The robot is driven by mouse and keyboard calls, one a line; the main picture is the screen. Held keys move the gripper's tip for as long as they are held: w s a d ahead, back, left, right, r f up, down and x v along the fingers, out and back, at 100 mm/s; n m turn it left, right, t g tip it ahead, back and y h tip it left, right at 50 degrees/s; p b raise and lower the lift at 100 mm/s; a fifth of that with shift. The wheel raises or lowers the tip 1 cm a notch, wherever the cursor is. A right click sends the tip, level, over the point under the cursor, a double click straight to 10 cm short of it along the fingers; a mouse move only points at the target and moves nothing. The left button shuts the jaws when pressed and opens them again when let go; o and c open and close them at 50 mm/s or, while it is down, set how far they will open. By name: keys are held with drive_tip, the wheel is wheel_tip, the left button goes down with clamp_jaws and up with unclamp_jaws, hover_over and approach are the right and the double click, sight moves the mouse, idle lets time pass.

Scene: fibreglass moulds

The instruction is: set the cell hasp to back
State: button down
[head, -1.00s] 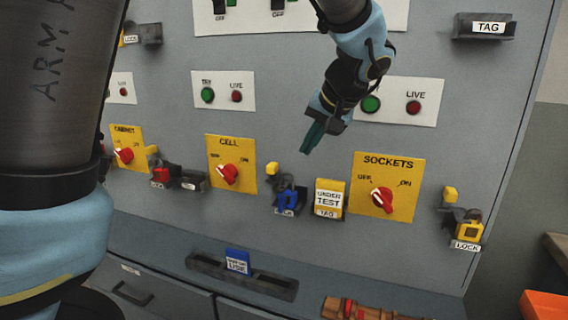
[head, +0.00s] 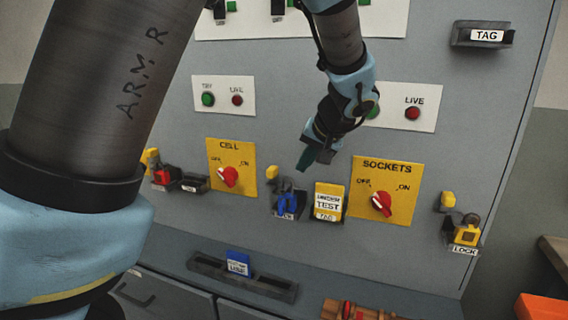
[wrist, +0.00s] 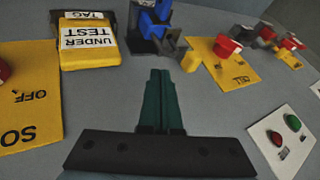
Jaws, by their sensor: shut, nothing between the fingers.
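The cell hasp is the small yellow piece (head: 271,173) on a dark bracket just right of the yellow CELL plate (head: 231,152). A blue padlock (head: 287,204) sits at that bracket, below the yellow piece. In the wrist view the yellow hasp (wrist: 190,61) lies just beyond my fingertips, with the blue padlock (wrist: 148,24) behind it to the left. My gripper (head: 303,165) is shut and empty, above and right of the hasp and apart from it. Its green fingers (wrist: 160,75) point toward the hasp. The CELL switch (head: 228,176) has a red knob.
A yellow UNDER TEST tag (head: 328,197) stands close right of the hasp. The SOCKETS plate (head: 409,177) is further right, with another hasp and a yellow padlock (head: 467,235). A rail with a blue tag (head: 237,262) lies below.

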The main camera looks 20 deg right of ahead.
sight(284, 189)
drive_tip(key=w, duration=0.1)
drive_tip(key=w+a+f+p, duration=0.2)
drive_tip(key=shift+w+a, duration=0.2)
drive_tip(key=shift+w, duration=0.2)
drive_tip(key=shift+w+a+f, duration=0.2)
drive_tip(key=shift+w+a, duration=0.2)
drive_tip(key=w+a+b, duration=0.2)
drive_tip(key=w+a, duration=0.1)
drive_tip(key=a, duration=0.1)
drive_tip(key=shift+w+b, duration=0.35)
drive_tip(key=shift+w, duration=0.05)
drive_tip(key=shift+a, duration=0.1)
